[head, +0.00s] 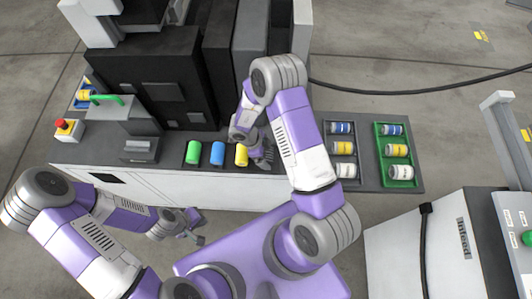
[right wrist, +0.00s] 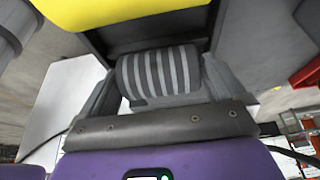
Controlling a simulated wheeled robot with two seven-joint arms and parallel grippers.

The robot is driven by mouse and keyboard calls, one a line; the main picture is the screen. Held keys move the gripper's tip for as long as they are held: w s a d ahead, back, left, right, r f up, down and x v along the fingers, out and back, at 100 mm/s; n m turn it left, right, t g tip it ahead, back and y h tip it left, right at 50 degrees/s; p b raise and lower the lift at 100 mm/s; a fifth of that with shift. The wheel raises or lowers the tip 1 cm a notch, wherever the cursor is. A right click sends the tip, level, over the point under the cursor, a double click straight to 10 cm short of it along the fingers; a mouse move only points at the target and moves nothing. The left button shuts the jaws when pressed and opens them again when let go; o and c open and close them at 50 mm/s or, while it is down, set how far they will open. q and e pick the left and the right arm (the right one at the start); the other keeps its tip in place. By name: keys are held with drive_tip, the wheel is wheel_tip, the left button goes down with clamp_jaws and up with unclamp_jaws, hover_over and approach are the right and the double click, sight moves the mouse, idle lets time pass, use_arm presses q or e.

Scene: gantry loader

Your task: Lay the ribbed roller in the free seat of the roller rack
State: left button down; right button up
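The ribbed roller (right wrist: 158,72), dark with pale grey stripes, lies between the fingers of my right gripper (right wrist: 160,85) in the right wrist view. The fingers appear to press on both its ends. In the head view the right gripper (head: 262,158) is over the right end of the roller rack (head: 205,166), just right of the yellow roller (head: 242,155). Green (head: 193,152) and blue (head: 217,153) rollers lie further left in the rack. My gripper hides the rack's right end, and I cannot tell whether the roller touches it. My left gripper (head: 199,227) is open and empty in front of the bench.
A dark tray (head: 331,178) and a green tray (head: 381,183), both holding cans, stand at the bench's right. A black machine (head: 165,85) rises behind the rack. A red button box (head: 68,129) is at the left. The infeed cabinet (head: 400,240) stands at lower right.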

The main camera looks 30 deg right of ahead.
drive_tip(key=shift+r, duration=0.1)
drive_tip(key=s+d+r+p+v, duration=0.1)
drive_tip(key=p+v, duration=0.4)
drive_tip(key=v, duration=0.8)
drive_tip(key=shift+d+p, duration=0.4)
drive_tip(key=shift+d, duration=0.1)
drive_tip(key=shift+f, duration=0.1)
idle(0.4)
